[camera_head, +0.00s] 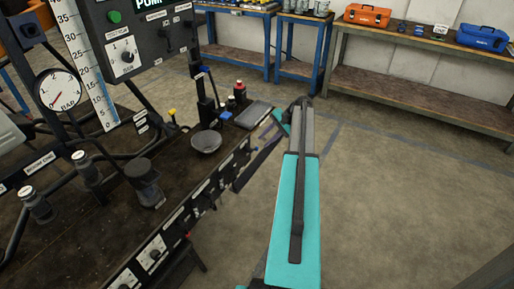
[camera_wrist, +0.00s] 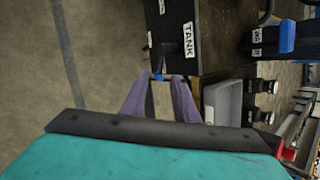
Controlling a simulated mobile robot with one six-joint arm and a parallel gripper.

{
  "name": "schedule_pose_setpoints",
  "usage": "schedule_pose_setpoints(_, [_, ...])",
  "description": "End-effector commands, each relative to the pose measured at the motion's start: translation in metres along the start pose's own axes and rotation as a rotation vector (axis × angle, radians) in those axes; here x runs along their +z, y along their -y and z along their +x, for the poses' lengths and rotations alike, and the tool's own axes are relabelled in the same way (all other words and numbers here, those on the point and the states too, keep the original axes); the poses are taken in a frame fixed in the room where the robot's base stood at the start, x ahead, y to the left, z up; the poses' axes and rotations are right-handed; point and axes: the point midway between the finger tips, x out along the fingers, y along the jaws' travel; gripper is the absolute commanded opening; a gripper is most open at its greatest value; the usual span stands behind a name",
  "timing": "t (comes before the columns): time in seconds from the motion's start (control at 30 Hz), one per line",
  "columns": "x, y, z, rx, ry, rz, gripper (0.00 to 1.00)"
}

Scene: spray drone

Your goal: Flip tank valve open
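In the wrist view, a white TANK label (camera_wrist: 188,40) is on the dark side of the bench. A small blue piece (camera_wrist: 158,76) shows at the fingertips, by the bench edge below the label. It may be part of the tank valve; I cannot tell whether it touches a finger. My gripper (camera_wrist: 164,78) has its two purple-grey fingers apart, with a gap between them. In the head view, my teal arm reaches forward, and my gripper (camera_head: 262,148) is beside the bench's right edge, partly hidden. The valve's position is not clear there.
The dark bench (camera_head: 105,225) fills the left, with a grey bowl (camera_head: 206,141), a pressure gauge (camera_head: 60,89) and a pump control box (camera_head: 140,40). Labelled controls line its front edge. A back table (camera_head: 420,95) holds toolboxes. The floor (camera_head: 390,190) to the right is clear.

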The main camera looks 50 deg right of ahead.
Motion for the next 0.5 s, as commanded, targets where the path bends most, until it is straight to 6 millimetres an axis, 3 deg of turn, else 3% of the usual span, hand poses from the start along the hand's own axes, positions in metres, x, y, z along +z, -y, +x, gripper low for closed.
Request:
schedule_pose_setpoints(0.2, [0.001, 0.000, 0.033, 0.001, 0.002, -0.001, 0.27])
schedule_pose_setpoints(0.5, [0.000, 0.001, 0.065, 0.000, 0.000, -0.001, 0.27])
